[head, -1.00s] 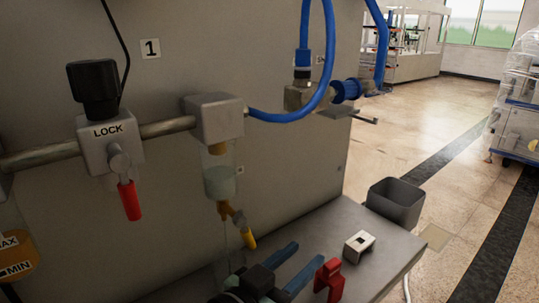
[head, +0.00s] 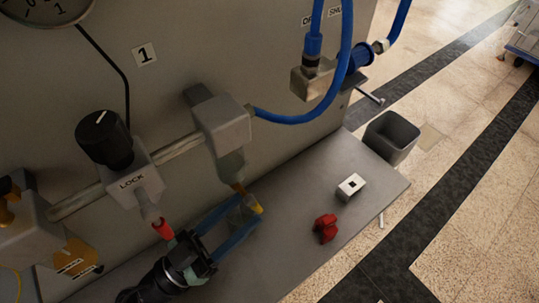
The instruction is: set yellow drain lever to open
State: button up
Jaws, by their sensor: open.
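The yellow drain lever (head: 256,206) hangs from a brass drain fitting (head: 238,188) under the clear bowl (head: 230,163) of the filter unit (head: 222,122). In this view it points down and to the right. My gripper (head: 249,207) is open, with its two blue fingers reaching up from the lower left. Its fingertips overlap the lever's area in the picture, one on each side. I cannot tell whether either finger touches the lever.
The lock valve (head: 130,178) with its red lever (head: 162,229) is left of my fingers. A red clip-like part (head: 325,228) and a metal block (head: 351,187) lie on the grey bench (head: 290,195). A blue hose (head: 310,118) loops above; a grey bin (head: 391,138) stands beyond.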

jog(key=p+x, duration=0.3)
jog(key=x, duration=0.4)
jog(key=shift+r, duration=0.2)
jog(key=shift+d, duration=0.15)
grip_shut()
